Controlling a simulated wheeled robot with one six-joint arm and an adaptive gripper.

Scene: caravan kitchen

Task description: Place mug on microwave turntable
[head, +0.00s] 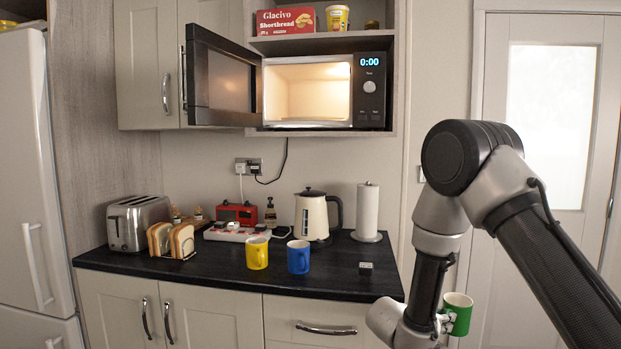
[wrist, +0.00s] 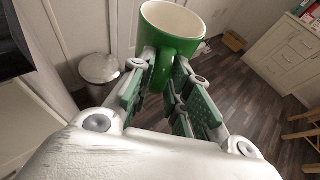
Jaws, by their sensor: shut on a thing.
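A green mug (head: 458,313) with a white inside is held by my gripper (head: 441,322) at the lower right of the head view, to the right of the counter's end. In the wrist view the mug (wrist: 172,45) is upright or nearly so, and my gripper (wrist: 160,85) is shut on it, apparently at the handle. The microwave (head: 370,92) sits in a wall shelf above the counter. Its door (head: 222,80) stands open to the left and its lit cavity (head: 306,88) looks empty. The turntable cannot be made out clearly from this angle.
The black counter (head: 330,275) carries a yellow mug (head: 257,253), a blue mug (head: 298,257), a kettle (head: 312,216), a paper towel roll (head: 367,211), a toaster (head: 138,222) and a toast rack (head: 172,241). A bin (wrist: 99,69) stands on the floor.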

